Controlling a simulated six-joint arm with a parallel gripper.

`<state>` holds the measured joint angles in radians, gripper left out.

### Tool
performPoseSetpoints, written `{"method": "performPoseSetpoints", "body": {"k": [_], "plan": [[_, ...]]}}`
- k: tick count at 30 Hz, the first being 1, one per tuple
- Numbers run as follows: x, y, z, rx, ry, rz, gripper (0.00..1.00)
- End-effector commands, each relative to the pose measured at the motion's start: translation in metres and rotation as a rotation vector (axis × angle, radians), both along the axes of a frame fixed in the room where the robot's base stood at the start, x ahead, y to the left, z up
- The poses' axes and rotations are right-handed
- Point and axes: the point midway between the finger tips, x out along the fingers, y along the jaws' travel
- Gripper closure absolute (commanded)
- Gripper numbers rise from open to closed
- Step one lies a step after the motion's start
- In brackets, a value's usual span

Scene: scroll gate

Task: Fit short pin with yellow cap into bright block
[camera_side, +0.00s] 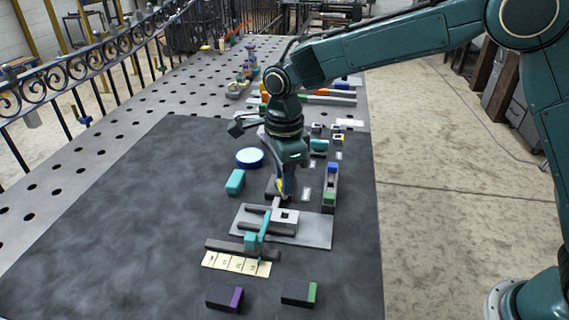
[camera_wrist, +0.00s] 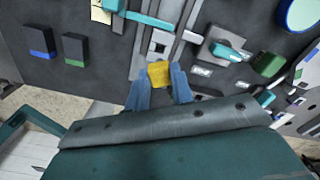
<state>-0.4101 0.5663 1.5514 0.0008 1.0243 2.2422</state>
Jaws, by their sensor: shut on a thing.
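My gripper (camera_side: 283,188) points down at the middle of the dark mat and is shut on the pin with the yellow cap. In the wrist view the yellow cap (camera_wrist: 159,74) sits between the two blue fingers; the pin's shaft is hidden under it. In the side view only a sliver of yellow shows at the fingers. The bright block (camera_side: 285,221), with a dark square hole in its top, stands on a light grey plate (camera_side: 316,234). It also shows in the wrist view (camera_wrist: 161,39), just beyond the cap. The pin appears apart from the hole.
A teal clamp-like piece (camera_side: 251,242) and a numbered strip (camera_side: 236,263) stand in front of the plate. A teal block (camera_side: 235,182) and blue disc (camera_side: 250,157) lie left, a narrow tray (camera_side: 331,183) right. The mat's left side is clear.

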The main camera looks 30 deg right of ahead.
Motion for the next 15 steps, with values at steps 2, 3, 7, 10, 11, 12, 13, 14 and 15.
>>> {"method": "performPoseSetpoints", "body": {"k": [2,3,7,10,11,12,13,14,15], "plan": [[0.000,0.001,0.000,0.000,0.000,0.002,1.00],[0.000,0.001,0.000,0.000,0.000,0.002,1.00],[0.000,0.000,-0.001,0.000,0.000,0.001,1.00],[0.000,0.000,-0.004,0.000,0.001,0.001,1.00],[0.000,0.000,-0.005,0.000,0.001,0.001,1.00],[0.000,0.000,-0.006,0.000,0.001,0.001,1.00],[0.000,0.000,-0.007,0.000,0.000,0.001,1.00],[0.000,0.000,-0.009,0.000,0.000,0.001,1.00],[0.000,0.000,-0.011,0.000,0.000,0.000,1.00]]}}
